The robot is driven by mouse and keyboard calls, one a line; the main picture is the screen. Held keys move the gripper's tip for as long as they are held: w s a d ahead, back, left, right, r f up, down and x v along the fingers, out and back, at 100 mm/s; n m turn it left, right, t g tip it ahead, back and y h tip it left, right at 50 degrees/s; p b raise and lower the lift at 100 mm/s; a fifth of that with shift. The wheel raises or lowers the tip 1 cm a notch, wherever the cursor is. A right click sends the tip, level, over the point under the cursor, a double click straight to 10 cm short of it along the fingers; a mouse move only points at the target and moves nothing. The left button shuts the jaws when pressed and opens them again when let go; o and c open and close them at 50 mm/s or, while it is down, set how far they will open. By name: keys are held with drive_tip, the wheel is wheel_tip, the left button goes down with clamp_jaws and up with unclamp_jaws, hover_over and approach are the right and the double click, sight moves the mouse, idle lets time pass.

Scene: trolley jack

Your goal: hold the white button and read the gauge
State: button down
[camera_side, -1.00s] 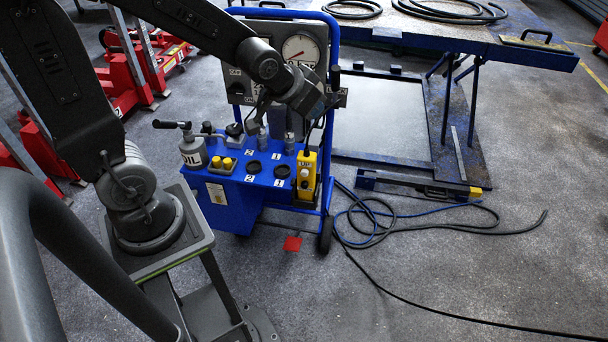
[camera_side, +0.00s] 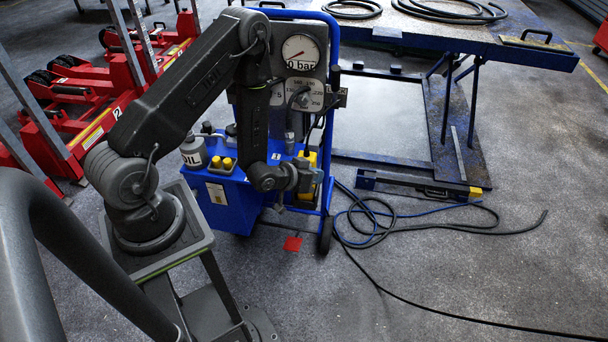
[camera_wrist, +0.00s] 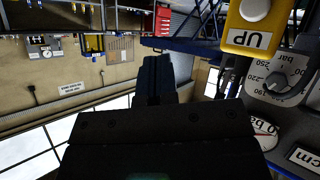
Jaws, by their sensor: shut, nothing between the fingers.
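The yellow pendant (camera_side: 312,159) hangs at the right of the blue pump unit, mostly hidden by my gripper (camera_side: 306,180) in the side view. In the wrist view, the yellow pendant (camera_wrist: 244,38) is close at the upper right, marked UP. Its white button (camera_wrist: 255,9) shows at the top edge. My gripper (camera_wrist: 155,75) is shut and empty, pointing left of the button and apart from it in that picture. The round gauge (camera_side: 299,50) is in plain side view; its red needle points lower left, and the label below reads 0 bar. Part of the gauge (camera_wrist: 264,128) shows in the wrist view.
A selector dial (camera_side: 304,101) sits below the gauge. Yellow buttons (camera_side: 221,162) and an oil can (camera_side: 193,153) stand on the blue unit (camera_side: 228,202). Hoses (camera_side: 378,228) lie on the floor. A blue lift table (camera_side: 480,40) stands behind, red jacks (camera_side: 85,110) at left.

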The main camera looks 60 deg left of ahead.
drive_tip(key=s+d+f+n+t, duration=0.1)
drive_tip(key=s+f+n+t, duration=0.1)
drive_tip(key=s+f, duration=0.5)
drive_tip(key=shift+s+d+f+n+y, duration=0.2)
drive_tip(key=shift+s+n+y, duration=0.1)
drive_tip(key=shift+s, duration=0.3)
drive_tip(key=shift+a, duration=0.1)
drive_tip(key=w+a, duration=0.6)
drive_tip(key=shift+w, duration=0.15)
drive_tip(key=shift+a, duration=0.2)
idle(1.6)
drive_tip(key=shift+w+a, duration=0.2)
drive_tip(key=shift+w, duration=0.05)
drive_tip(key=shift+w+a, duration=0.45)
idle(1.8)
idle(1.1)
drive_tip(key=shift+s+d, duration=0.7)
drive_tip(key=shift+d, duration=0.05)
